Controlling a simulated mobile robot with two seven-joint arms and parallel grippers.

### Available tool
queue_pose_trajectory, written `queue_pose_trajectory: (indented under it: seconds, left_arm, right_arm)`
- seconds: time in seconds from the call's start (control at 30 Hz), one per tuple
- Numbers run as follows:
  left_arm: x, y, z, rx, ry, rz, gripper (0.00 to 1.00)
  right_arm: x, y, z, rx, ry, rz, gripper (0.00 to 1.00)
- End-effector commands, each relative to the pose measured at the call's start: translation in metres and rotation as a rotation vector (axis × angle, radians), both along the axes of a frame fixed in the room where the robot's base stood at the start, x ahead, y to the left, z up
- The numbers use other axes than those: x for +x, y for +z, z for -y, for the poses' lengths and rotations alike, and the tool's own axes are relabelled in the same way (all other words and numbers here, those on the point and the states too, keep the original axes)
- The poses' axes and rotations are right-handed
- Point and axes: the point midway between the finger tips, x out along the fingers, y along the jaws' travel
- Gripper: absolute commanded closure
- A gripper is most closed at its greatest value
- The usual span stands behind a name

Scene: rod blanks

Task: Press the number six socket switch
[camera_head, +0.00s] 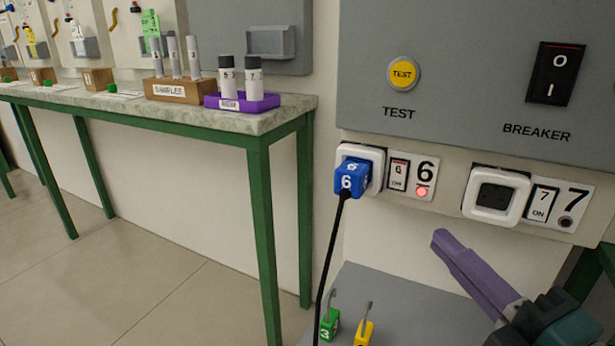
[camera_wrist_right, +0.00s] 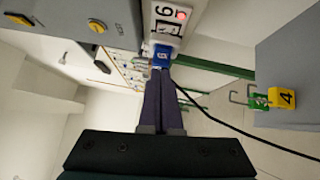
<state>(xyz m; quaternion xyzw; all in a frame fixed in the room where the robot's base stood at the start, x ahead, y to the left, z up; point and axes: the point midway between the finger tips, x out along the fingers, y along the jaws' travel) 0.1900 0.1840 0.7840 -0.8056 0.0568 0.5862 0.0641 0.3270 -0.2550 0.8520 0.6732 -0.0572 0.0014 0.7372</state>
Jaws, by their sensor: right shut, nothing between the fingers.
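The number six socket (camera_head: 375,156) is on the wall panel with a blue plug (camera_head: 352,177) marked 6 in it. Its small rocker switch (camera_head: 398,174), marked 6 and ON, sits right of the plug. The red lamp (camera_head: 422,192) under the big 6 is lit. My right gripper (camera_head: 439,239) is shut and empty, below and right of that switch and apart from it in the head view. In the wrist view its fingers (camera_wrist_right: 160,74) point toward the blue plug (camera_wrist_right: 162,56), with the switch (camera_wrist_right: 167,28) beyond. My left gripper is not in view.
Socket seven (camera_head: 494,196) is empty, with its own switch (camera_head: 541,204) and a dark lamp. A yellow TEST button (camera_head: 402,73) and black breaker (camera_head: 555,74) sit above. A black cable (camera_head: 331,255) hangs from the plug. Green (camera_head: 330,326) and yellow (camera_head: 364,333) padlock-like blocks stand below.

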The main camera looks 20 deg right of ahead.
Motion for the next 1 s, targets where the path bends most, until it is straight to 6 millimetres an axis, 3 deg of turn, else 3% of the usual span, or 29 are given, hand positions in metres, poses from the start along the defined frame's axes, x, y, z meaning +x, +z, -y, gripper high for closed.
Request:
queue_pose_trajectory:
  seconds: [0.17, 0.57, 0.73, 1.0]
  left_arm:
    - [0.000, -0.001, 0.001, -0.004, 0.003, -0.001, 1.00]
    - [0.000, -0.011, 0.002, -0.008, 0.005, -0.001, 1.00]
    - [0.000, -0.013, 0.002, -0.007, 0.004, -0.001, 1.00]
    - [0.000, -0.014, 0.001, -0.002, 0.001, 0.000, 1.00]
  right_arm:
    - [0.019, 0.002, 0.001, 0.001, 0.001, 0.004, 1.00]
    - [0.102, 0.009, 0.008, 0.000, 0.000, 0.003, 1.00]
    - [0.116, 0.011, 0.028, -0.003, 0.001, 0.000, 1.00]
    - [0.124, 0.013, 0.038, 0.001, 0.000, -0.001, 1.00]
